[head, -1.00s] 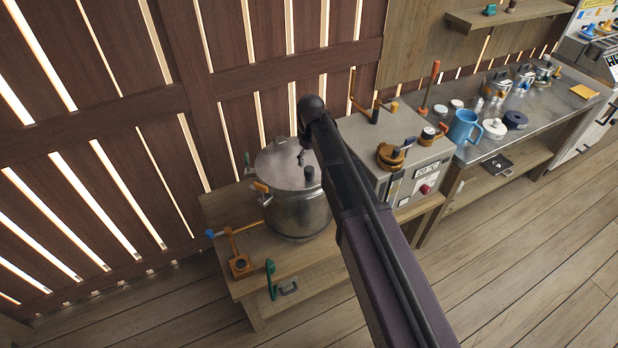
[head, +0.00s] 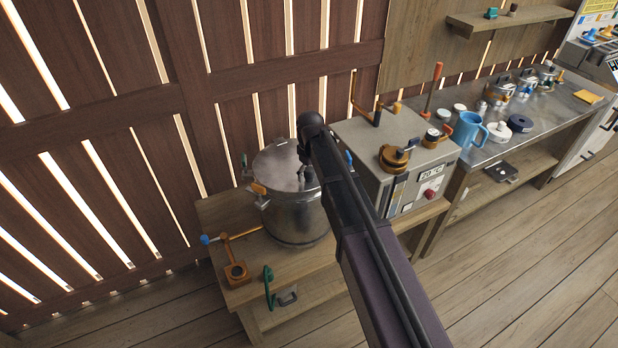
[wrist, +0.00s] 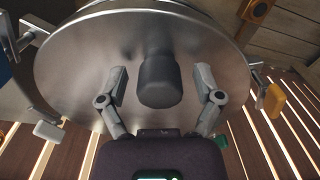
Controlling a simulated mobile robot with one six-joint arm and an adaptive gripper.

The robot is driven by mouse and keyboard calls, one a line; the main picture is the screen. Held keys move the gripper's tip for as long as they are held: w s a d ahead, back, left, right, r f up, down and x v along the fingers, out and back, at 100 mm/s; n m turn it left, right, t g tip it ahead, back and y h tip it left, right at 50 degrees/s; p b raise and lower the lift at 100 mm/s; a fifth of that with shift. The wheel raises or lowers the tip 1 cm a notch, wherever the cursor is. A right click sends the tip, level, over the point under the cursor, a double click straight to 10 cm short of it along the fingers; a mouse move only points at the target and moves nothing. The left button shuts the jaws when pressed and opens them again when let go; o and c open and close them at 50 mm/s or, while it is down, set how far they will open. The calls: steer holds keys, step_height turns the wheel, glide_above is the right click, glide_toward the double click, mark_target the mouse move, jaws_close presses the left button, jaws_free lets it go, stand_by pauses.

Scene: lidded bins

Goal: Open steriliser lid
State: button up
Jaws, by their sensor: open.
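The steriliser (head: 290,220) is a round metal pot on a low wooden bench in the head view. Its flat metal lid (head: 272,168) lies on top and also fills much of the wrist view (wrist: 75,60). A dark knob (wrist: 160,82) stands on the lid. My gripper (wrist: 160,78) is open, with one finger on each side of the knob and a visible gap to it on both sides. In the head view my arm hides the right part of the pot. An orange-tipped clamp (wrist: 275,100) sits at the lid's rim, and a pale-tipped one (wrist: 48,131) is opposite.
A grey box (head: 400,150) with a display and orange fittings stands right of the pot. An orange bracket (head: 236,270) and green handle (head: 269,285) are at the bench's front. A slatted wall is close behind. A blue jug (head: 467,132) stands on the metal counter.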

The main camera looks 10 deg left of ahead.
steer(key=shift+f, duration=0.15)
jaws_close()
stand_by(0.4)
